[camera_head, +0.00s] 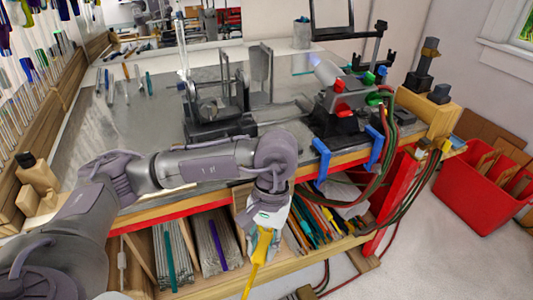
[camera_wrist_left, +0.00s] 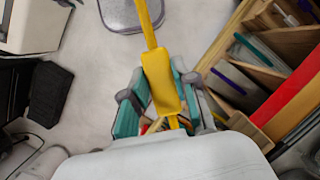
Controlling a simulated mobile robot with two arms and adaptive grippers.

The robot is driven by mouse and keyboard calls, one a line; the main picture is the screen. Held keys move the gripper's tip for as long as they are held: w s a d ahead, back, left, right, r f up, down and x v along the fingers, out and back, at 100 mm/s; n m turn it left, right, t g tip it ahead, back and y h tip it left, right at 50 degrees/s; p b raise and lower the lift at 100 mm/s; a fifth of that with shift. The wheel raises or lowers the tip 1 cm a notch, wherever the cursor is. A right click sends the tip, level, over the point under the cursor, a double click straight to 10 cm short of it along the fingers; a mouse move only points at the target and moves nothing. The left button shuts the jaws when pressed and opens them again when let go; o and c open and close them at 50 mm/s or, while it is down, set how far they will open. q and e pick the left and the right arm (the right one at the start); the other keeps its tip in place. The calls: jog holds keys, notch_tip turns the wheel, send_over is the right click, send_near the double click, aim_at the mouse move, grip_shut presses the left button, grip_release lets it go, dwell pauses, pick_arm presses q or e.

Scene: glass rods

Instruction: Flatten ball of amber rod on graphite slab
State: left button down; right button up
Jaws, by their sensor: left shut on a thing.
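My left gripper (camera_head: 266,222) hangs in front of the bench's front edge, beside the lower shelf. It is shut on a long yellow tool (camera_head: 260,252) that points down toward the floor. In the left wrist view the gripper (camera_wrist_left: 162,95) has its teal-lined fingers on both sides of the yellow tool's (camera_wrist_left: 160,80) wide middle part, and a thin yellow shaft runs up from it. I cannot make out a ball of amber glass. A flat dark block (camera_head: 212,131) lies on the bench; I cannot tell whether it is the graphite slab. My right gripper is out of view.
A torch (camera_head: 340,95) with red and green knobs and hoses stands at the bench's right, near blue clamps (camera_head: 321,160). Black stands (camera_head: 228,85) rise mid-bench. Rods fill the shelf (camera_head: 205,245) below. A red bin (camera_head: 487,180) stands right. The bench top's left is mostly clear.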

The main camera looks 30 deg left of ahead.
pick_arm(q)
jog(key=w+d+r+n+g+h+p, duration=0.2)
jog(key=d+r+n+h+p, duration=0.15)
jog(key=n, duration=0.85)
jog(key=w+d+r+n+g+h+p, duration=0.2)
jog(key=d+r+n+p, duration=0.15)
jog(key=n, duration=0.95)
jog(key=w+a+r+n+t+h+p, duration=0.25)
jog(key=w+a+n+t+h, duration=0.2)
jog(key=a+n+t, duration=0.4)
jog(key=w+a+r+n+t+h+p, duration=0.25)
jog(key=w+a+n+t, duration=0.3)
jog(key=n+t, duration=0.5)
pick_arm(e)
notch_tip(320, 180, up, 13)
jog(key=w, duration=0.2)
pick_arm(q)
jog(key=shift+n+g, duration=0.6)
jog(key=shift+n, duration=0.3)
jog(key=f+b, duration=0.1)
jog(key=a+f+b, duration=0.1)
jog(key=f, duration=0.1)
jog(key=f+b, duration=0.2)
jog(key=shift+s+a, duration=0.15)
jog(key=shift+a, duration=0.15)
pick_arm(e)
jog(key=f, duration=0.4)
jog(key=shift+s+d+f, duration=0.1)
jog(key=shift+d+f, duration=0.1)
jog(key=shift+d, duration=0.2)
